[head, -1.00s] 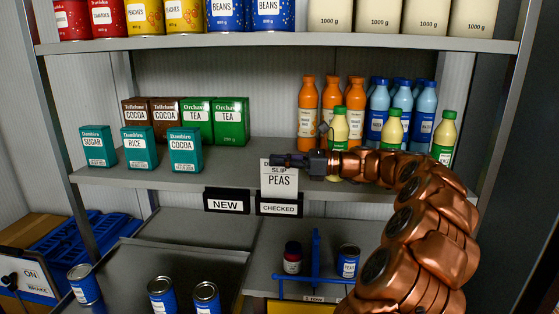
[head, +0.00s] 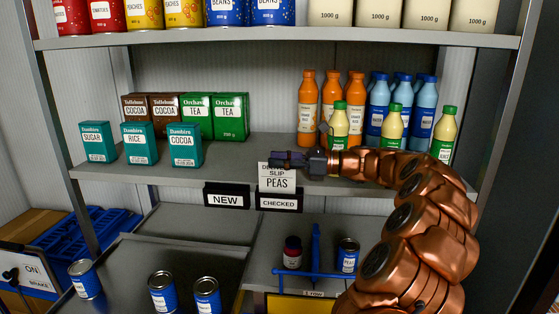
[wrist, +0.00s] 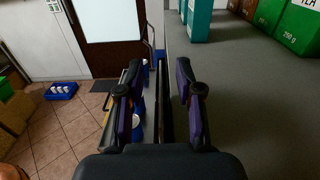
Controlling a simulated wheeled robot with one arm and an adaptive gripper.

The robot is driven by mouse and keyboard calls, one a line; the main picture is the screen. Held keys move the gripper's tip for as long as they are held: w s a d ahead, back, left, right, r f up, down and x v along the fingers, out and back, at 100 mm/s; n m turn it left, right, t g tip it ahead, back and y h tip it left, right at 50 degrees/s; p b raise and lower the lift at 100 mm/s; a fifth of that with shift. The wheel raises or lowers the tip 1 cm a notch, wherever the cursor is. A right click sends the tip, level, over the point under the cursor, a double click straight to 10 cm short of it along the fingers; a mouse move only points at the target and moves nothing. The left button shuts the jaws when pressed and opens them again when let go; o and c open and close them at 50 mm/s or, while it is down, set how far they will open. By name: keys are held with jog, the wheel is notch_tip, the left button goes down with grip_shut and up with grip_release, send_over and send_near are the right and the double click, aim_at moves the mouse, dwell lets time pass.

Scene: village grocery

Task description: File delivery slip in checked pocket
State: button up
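The white delivery slip reading PEAS (head: 278,181) stands upright at the shelf edge in the head view. Its lower edge is hidden behind the black pocket labelled CHECKED (head: 279,202), so it appears to sit in that pocket. My gripper (head: 280,159) is at the slip's top edge, pointing left, and covers part of its top. In the wrist view my gripper (wrist: 158,85) has its fingers apart with a clear gap and no slip visible between them. Whether a finger still touches the slip, I cannot tell.
The pocket labelled NEW (head: 227,201) hangs just left. Teal boxes (head: 185,145) stand on the shelf at left, and bottles (head: 338,125) stand close behind my arm. Below are blue cans (head: 163,292) and a blue divider (head: 316,258). The shelf's middle is clear.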

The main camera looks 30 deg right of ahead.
jog(key=v, duration=1.2)
dwell(0.6)
